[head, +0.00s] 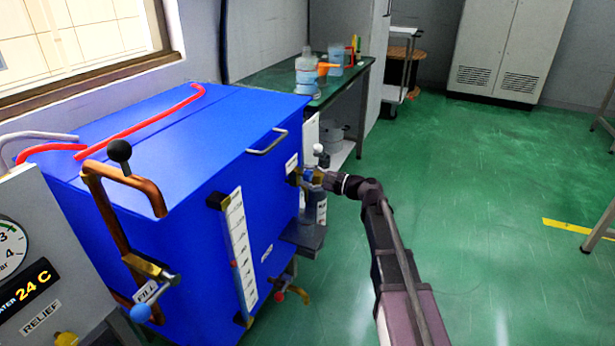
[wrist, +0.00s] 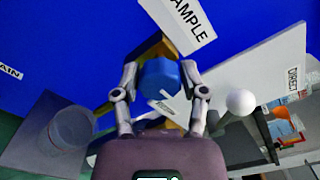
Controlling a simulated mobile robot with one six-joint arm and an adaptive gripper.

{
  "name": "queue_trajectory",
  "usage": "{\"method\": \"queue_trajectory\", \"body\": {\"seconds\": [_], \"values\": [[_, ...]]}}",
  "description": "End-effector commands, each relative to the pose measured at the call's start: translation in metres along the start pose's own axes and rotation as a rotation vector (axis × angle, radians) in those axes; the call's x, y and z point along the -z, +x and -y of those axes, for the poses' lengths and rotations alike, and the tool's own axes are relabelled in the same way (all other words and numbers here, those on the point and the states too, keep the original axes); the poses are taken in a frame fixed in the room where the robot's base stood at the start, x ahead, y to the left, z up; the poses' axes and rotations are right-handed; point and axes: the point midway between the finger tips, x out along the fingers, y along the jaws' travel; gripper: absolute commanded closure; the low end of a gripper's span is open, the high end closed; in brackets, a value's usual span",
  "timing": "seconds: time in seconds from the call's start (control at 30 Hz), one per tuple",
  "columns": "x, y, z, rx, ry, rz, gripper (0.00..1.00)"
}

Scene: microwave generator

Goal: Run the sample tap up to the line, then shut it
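The sample tap (head: 306,174) sticks out of the blue tank's right-hand face, beside a SAMPLE label (wrist: 188,22). Its blue handle (wrist: 160,80) is between the two fingers of my gripper (wrist: 160,72) in the wrist view. The fingers are drawn partly together, and their inner sides appear to meet the handle. In the head view my gripper (head: 329,181) reaches the tap from the right. A clear round vessel (wrist: 72,128) stands on a small grey shelf (wrist: 32,140) below the tap. I cannot make out its line or any liquid in it.
The blue tank (head: 170,180) carries a sight gauge (head: 238,250), a FILL valve (head: 150,290) and a lower drain valve (head: 285,285). A white-knobbed lever (wrist: 240,102) is close to my gripper. A green bench (head: 275,78) with bottles stands behind.

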Motion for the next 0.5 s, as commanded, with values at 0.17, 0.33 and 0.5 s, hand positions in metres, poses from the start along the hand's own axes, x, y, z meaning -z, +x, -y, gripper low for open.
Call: {"method": "queue_trajectory", "body": {"seconds": [0.17,0.33,0.5], "values": [[0.0001,0.0000,0.0001,0.000,0.000,0.000,1.00],[0.0001,0.0002,0.0003,0.000,-0.009,0.000,1.00],[0.0002,0.0005,0.0004,0.000,-0.070,0.001,1.00]]}}
